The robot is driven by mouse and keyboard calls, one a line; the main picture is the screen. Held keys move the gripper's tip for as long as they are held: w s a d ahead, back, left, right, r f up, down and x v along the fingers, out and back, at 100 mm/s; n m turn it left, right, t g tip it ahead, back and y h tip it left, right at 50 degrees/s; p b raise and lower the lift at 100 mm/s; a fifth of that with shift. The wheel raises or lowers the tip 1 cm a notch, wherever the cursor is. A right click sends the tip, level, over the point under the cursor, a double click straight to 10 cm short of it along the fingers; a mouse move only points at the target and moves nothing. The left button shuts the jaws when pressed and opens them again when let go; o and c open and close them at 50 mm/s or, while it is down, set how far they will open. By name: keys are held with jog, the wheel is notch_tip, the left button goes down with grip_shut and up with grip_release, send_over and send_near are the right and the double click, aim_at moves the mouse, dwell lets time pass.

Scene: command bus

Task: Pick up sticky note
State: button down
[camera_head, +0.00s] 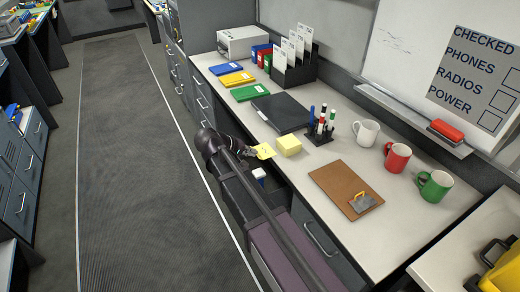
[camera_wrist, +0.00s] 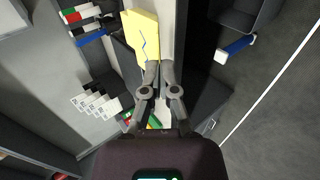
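A yellow sticky note (camera_head: 265,151) shows at the near edge of the desk, just left of a yellow block (camera_head: 289,145) that looks like a note pad. My gripper (camera_head: 251,151) is at the desk edge, right beside the note's left side. In the wrist view a yellow paper (camera_wrist: 142,38) with a thin blue squiggle lies just beyond my fingertips (camera_wrist: 160,66). The fingertips are close together with a narrow gap, and the left one overlaps the paper's lower corner. I cannot tell whether the paper is pinched between them.
A black folder (camera_head: 280,112), a pen holder (camera_head: 320,127) and a clipboard (camera_head: 346,187) lie around the note. White, red and green mugs (camera_head: 397,157) stand at the right. An open drawer (camera_head: 238,190) is below my gripper. The aisle floor (camera_head: 120,150) at left is clear.

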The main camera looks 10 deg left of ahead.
dwell(0.7)
notch_tip(320, 180, up, 11)
jog(key=p, duration=1)
jog(key=shift+s+p, duration=0.15)
jog(key=shift+p, duration=0.2)
jog(key=shift+f, duration=0.15)
